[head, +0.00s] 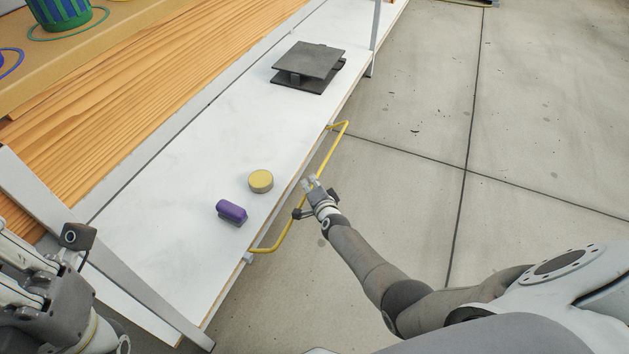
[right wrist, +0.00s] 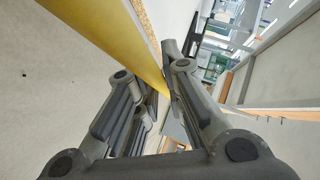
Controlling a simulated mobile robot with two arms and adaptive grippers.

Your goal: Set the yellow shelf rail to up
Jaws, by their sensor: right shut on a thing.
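The yellow shelf rail (head: 327,152) is a long thin bar with bent ends, fixed along the front edge of the white shelf (head: 160,200). In the head view it sits just outside that edge; its exact tilt is hard to tell. My right gripper (head: 309,183) is shut on the rail near its middle. In the right wrist view the rail (right wrist: 122,38) runs down between the fingers of my right gripper (right wrist: 165,85). My left gripper (head: 30,265) shows partly at the lower left, away from the rail, and its fingertips are not clear.
A yellow disc (head: 261,181) and a purple cylinder (head: 231,212) lie on the shelf near the rail. A dark grey press-like block (head: 308,66) stands farther back. Grey posts (head: 100,250) frame the shelf ends. Open concrete floor (head: 500,140) lies to the right.

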